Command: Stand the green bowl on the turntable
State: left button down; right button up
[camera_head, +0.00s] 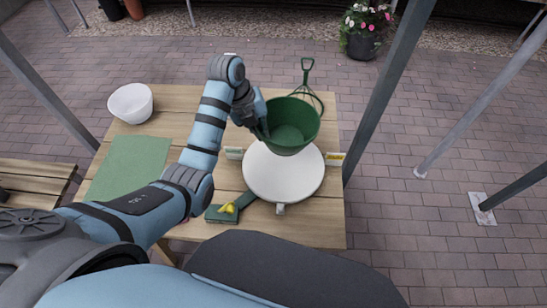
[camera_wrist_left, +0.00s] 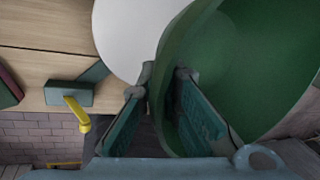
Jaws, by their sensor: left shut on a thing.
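The green bowl (camera_head: 291,124) is upright or slightly tilted in the head view, over the far part of the white round turntable (camera_head: 284,182). My left gripper (camera_head: 263,129) is shut on the bowl's left rim. In the left wrist view the fingers of my left gripper (camera_wrist_left: 160,82) straddle the wall of the green bowl (camera_wrist_left: 245,65), one inside and one outside. The turntable (camera_wrist_left: 135,35) shows behind the bowl there, partly hidden. The bowl seems to be held above the turntable; its base is hidden. My right gripper is not in view.
On the wooden table (camera_head: 232,220), a white bowl (camera_head: 130,103) stands far left and a green mat (camera_head: 130,165) lies at left. A dark green block with a yellow lever (camera_head: 228,209) sits near the turntable's front left.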

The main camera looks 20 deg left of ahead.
pick_arm(q)
notch_tip(320, 180, down, 14)
jog(key=b, duration=0.5)
jog(key=shift+r+b, duration=0.15)
jog(key=shift+b, duration=0.2)
jog(key=shift+s+r, duration=0.2)
jog(key=shift+r, duration=0.15)
jog(key=c, duration=2)
grip_release()
jog(key=shift+p, duration=0.3)
jog(key=shift+o, duration=1.1)
jog(key=shift+w+a, duration=0.1)
jog(key=shift+w, duration=0.1)
jog(key=p+v, duration=0.1)
jog(key=v, duration=1.1)
jog(key=shift+p, duration=0.35)
